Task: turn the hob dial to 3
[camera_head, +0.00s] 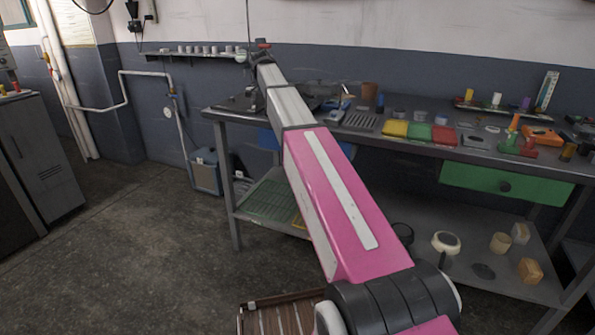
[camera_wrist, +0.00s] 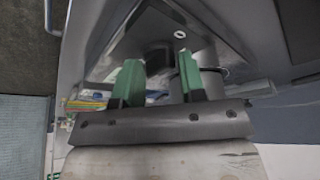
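In the wrist view my gripper (camera_wrist: 160,60) has its two green fingers apart, with a gap between them. A dark, short round part (camera_wrist: 155,58), which looks like the hob dial, shows in and beyond this gap. I cannot tell whether a finger touches it, and no numbers on it are readable. The grey hob (camera_wrist: 128,42) fills the upper middle and carries a small white mark. In the head view the dark hob (camera_head: 238,104) sits at the left end of the bench, partly behind my arm. The dial and my fingers cannot be made out there.
A dark cylinder (camera_wrist: 211,82) stands close to the right finger in the wrist view. The metal bench (camera_head: 400,150) holds a grey rack (camera_head: 361,121), coloured trays (camera_head: 420,132) and a brown cup (camera_head: 369,91) right of my arm. A wall shelf (camera_head: 190,54) with small jars is behind.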

